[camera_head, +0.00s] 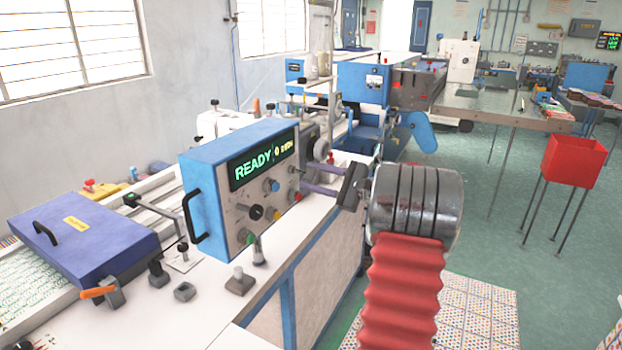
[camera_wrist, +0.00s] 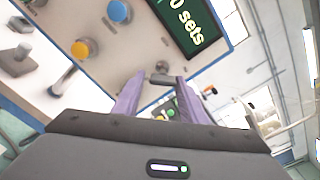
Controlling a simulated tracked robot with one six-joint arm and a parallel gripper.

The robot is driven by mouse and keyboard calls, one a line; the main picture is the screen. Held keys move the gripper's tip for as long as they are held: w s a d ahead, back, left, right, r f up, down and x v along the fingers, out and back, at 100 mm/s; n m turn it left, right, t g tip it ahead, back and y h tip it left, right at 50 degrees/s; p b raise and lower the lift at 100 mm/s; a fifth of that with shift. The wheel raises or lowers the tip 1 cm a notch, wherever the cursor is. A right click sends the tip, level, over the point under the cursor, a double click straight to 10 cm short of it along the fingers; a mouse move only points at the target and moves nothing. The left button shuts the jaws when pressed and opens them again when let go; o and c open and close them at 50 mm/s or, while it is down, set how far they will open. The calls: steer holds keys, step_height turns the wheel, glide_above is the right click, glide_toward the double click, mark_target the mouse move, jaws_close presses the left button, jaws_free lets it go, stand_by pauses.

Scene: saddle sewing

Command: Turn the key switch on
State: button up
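The key switch (camera_wrist: 162,79) shows in the wrist view as a small dark grey bar on the pale face of the blue control box (camera_head: 196,200). It lies between the two purple fingertips of my gripper (camera_wrist: 160,77). The fingers are apart, with the bar crossing the gap; I see no clear contact. In the head view my gripper (camera_head: 306,180) reaches the right side of the box's face, and the key is too small to make out. The green display (camera_head: 264,159) on the box reads READY.
Around the key on the panel are an orange-yellow knob (camera_wrist: 82,49), a blue knob (camera_wrist: 119,11), a black knob (camera_head: 256,212) and small levers. A purple case (camera_head: 85,238) lies left on the bench. A red bin (camera_head: 574,161) stands on the floor at right.

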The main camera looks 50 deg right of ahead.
steer(key=shift+o, duration=1)
steer(key=shift+r, duration=0.15)
steer(key=v, duration=1.3)
steer(key=shift+s, duration=0.35)
steer(key=shift+d, duration=0.1)
